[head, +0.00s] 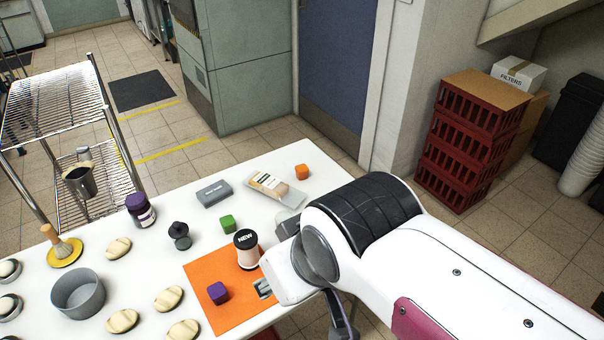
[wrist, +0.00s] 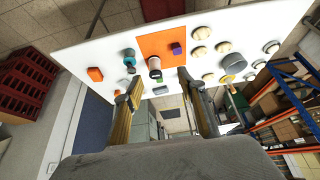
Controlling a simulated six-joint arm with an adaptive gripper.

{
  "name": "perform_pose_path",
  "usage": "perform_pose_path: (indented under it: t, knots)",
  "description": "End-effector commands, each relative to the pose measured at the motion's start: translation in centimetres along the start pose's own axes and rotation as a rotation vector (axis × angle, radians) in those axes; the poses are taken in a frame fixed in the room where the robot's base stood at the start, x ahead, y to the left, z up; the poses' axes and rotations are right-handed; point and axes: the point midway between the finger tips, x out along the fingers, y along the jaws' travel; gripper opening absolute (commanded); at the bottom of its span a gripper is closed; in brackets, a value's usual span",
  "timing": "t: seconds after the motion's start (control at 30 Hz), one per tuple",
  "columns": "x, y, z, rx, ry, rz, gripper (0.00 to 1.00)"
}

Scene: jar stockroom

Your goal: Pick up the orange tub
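A small orange block-like item (head: 302,172) sits at the back right of the white table; it is the nearest match to an orange tub, and I cannot see an opening or lid on it. It also shows in the wrist view (wrist: 95,74), left of my gripper. My gripper (wrist: 160,82) is open, its two fingers wide apart with nothing held between them. In the head view my arm hides most of my gripper, near the right edge of the orange mat (head: 228,318).
A dark-lidded jar marked NEW (head: 246,252) and a purple block (head: 218,292) stand on the mat. A green block (head: 228,224), grey box (head: 214,194), pouch (head: 270,188) and black piece (head: 179,236) are near. A grey bowl (head: 78,294) stands at the left.

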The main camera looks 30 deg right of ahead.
Motion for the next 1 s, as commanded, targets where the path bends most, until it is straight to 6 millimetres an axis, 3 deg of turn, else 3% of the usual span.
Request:
perform_pose_path:
  t: [0.47,0.5,0.53,1.0]
  knots:
    - [0.00,0.00,0.00,0.000,0.000,0.000,0.40]
    - [0.00,0.00,0.00,0.000,0.000,0.000,0.48]
    - [0.00,0.00,0.00,0.000,0.000,0.000,0.49]
    - [0.15,0.26,-0.66,0.004,0.006,0.007,0.49]
